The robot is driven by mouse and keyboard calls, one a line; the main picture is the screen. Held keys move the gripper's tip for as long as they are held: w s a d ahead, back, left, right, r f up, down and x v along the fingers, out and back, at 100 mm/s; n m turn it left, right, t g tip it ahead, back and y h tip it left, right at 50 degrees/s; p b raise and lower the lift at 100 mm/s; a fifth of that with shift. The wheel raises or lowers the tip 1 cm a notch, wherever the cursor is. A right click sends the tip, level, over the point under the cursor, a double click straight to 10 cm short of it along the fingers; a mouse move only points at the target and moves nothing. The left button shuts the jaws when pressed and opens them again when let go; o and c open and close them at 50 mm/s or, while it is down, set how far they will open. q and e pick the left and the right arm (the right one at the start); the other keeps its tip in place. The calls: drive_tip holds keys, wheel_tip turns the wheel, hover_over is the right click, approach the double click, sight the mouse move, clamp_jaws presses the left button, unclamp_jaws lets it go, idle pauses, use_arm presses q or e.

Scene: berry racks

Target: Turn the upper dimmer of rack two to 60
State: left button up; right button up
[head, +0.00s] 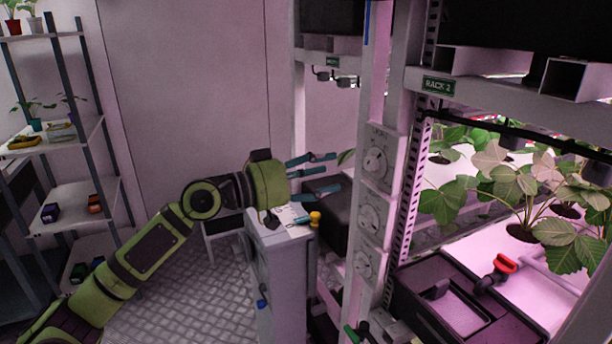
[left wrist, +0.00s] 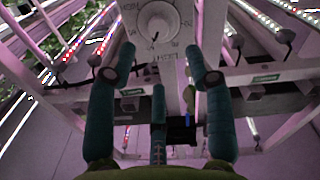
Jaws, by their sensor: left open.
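The rack two post carries a column of dimmers with round white knobs on square plates. The upper dimmer (head: 375,160) sits highest, below the green RACK 2 sign (head: 438,86); its setting is too small to read. A middle dimmer (head: 369,214) and a lower dimmer (head: 365,262) are beneath it. My left gripper (head: 328,172) is open and empty, left of the upper dimmer and apart from it, its teal fingers pointing toward the post. In the left wrist view, a dimmer knob (left wrist: 158,22) shows beyond the open left gripper (left wrist: 160,65). My right gripper is out of view.
Leafy plants (head: 520,190) grow in the lit rack at right, above a black tank (head: 455,300) and a red-handled valve (head: 504,264). A grey cabinet (head: 280,265) with papers and a yellow item stands below my left gripper. A shelf (head: 70,205) stands far left.

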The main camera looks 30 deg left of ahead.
use_arm(q)
drive_tip(key=shift+v, duration=1.75)
